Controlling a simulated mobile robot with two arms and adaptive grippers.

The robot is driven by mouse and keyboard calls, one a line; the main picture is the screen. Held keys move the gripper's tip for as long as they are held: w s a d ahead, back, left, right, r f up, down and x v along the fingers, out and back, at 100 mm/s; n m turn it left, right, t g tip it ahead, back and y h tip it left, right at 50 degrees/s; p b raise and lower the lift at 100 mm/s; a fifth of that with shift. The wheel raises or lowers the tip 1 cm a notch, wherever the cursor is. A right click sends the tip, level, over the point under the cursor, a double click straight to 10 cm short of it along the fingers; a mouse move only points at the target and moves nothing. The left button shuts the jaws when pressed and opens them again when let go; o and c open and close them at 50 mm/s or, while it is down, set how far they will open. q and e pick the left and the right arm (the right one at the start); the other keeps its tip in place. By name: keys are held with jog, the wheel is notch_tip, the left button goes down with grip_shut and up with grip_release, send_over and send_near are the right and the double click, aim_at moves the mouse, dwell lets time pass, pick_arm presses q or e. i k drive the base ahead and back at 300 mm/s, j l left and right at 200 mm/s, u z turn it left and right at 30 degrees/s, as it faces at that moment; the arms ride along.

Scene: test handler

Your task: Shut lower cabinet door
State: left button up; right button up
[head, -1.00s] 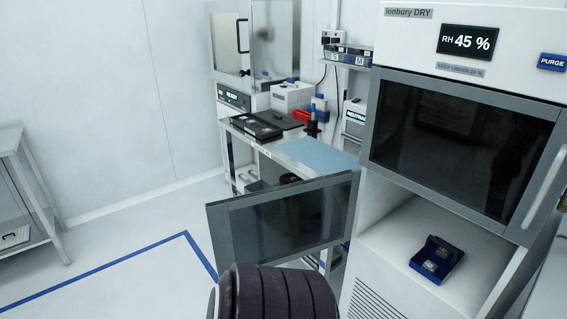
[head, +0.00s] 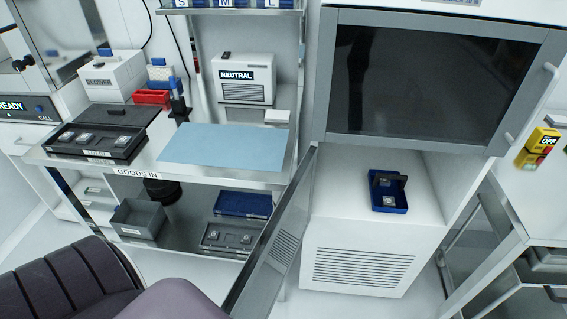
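The lower cabinet door (head: 276,240) stands open in the head view. It is a grey-framed panel seen at a steep slant, running from the left edge of the lower compartment toward me and down to the lower left. The lower compartment (head: 345,215) of the white cabinet is uncovered. A small blue box (head: 388,203) with its lid up and chip-like parts sits inside it. The upper cabinet door (head: 425,85), with a dark window, is shut. Neither gripper is in view.
The goods-in bench (head: 215,175) stands left of the door, with a blue mat (head: 225,146), a black tray (head: 98,141) and a lower shelf of boxes. A white unit with a yellow OFF switch (head: 542,141) stands at right. Some floor shows below the cabinet.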

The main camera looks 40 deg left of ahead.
aim_at(254, 292)
jog(key=k+j, duration=0.1)
jog(key=j, duration=0.25)
jog(key=k+j, duration=0.1)
jog(key=j, duration=0.6)
jog(key=k+j, duration=0.15)
jog(key=j, duration=0.2)
